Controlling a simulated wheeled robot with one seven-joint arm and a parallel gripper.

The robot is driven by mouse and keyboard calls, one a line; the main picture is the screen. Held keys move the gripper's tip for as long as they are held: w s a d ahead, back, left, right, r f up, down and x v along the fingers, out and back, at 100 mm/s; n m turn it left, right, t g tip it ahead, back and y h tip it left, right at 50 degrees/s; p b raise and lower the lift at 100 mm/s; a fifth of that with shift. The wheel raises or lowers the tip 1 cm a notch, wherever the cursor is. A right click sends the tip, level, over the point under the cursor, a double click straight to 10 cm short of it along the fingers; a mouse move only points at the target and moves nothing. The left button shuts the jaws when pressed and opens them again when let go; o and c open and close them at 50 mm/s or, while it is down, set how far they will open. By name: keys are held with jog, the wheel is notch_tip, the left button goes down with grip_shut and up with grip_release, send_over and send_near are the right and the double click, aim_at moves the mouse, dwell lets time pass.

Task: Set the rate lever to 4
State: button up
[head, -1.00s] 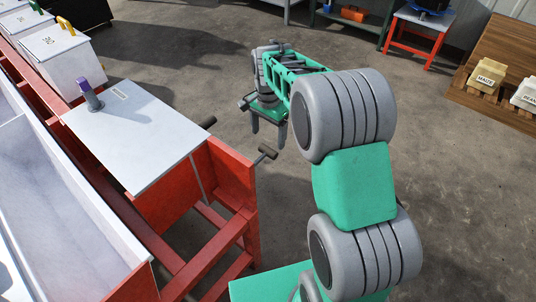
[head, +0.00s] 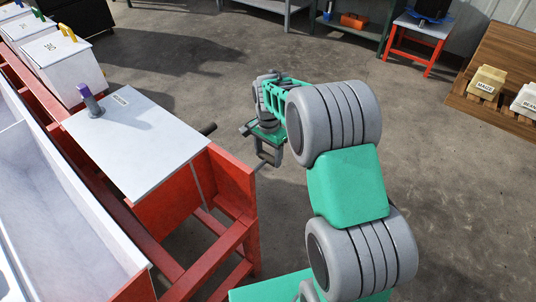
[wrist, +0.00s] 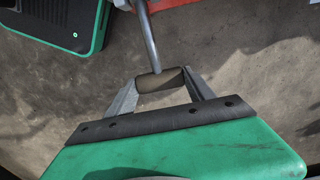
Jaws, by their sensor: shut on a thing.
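My gripper (head: 268,160) is at the right side of the red planter frame (head: 232,180). In the wrist view its fingers (wrist: 160,84) are shut on a dark cylindrical handle (wrist: 158,79) at the end of a thin metal rod (wrist: 148,35). The handle lies crosswise between the two fingers. In the head view the handle is mostly hidden by the gripper. I cannot tell whether this is the rate lever, as no label or scale is readable beside it. A second dark handle (head: 208,128) sticks out farther along the same side.
A red stool (head: 420,42) and a wooden table (head: 500,110) with labelled bags are at the right. The concrete floor between is clear.

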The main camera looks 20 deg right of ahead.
grip_shut()
dwell(0.4)
